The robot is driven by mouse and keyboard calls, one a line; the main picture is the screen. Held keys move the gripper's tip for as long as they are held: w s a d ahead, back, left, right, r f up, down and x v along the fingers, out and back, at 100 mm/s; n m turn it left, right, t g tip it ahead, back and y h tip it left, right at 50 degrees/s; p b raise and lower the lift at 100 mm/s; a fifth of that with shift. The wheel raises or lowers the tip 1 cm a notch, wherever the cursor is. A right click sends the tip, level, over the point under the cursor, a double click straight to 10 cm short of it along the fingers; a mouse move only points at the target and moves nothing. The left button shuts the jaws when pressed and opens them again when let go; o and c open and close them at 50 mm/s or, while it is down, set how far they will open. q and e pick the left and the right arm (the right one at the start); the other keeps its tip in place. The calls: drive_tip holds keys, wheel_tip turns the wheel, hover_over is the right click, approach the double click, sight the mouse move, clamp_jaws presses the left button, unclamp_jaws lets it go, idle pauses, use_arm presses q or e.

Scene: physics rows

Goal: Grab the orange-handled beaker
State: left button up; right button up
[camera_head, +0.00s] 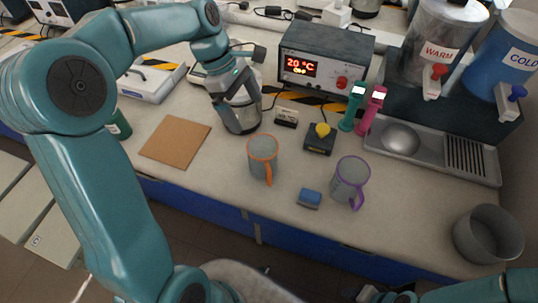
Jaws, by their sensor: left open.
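The orange-handled beaker (262,157) stands upright on the light bench near its front edge. It is a grey cup with an orange rim and an orange handle on its front side. My left arm comes in from the left and its gripper (238,100) points down, open, behind and to the left of this beaker, apart from it. The gripper overlaps a silvery vessel (243,119) in the picture; I cannot tell whether they touch. A similar purple-handled beaker (349,181) stands to the right. Of my right arm only a part shows at the bottom right; its gripper is not visible.
A blue block (309,198) lies between the beakers, nearer the front edge. A brown board (175,140) lies left. Behind are a dark box with a yellow knob (320,138), a temperature unit (322,65) and a pink-handled tool (371,110).

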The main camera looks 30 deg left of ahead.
sight(259, 138)
use_arm(q)
drive_tip(key=x, duration=1)
drive_tip(key=shift+s+b, duration=0.3)
drive_tip(key=shift+s, duration=0.05)
drive_tip(key=shift+s+d+f, duration=0.2)
drive_tip(key=shift+d+f, duration=0.1)
drive_tip(key=shift+f, duration=0.05)
drive_tip(key=x, duration=0.5)
drive_tip(key=shift+a+f, duration=0.1)
drive_tip(key=shift+a, duration=0.05)
drive_tip(key=c, duration=0.8)
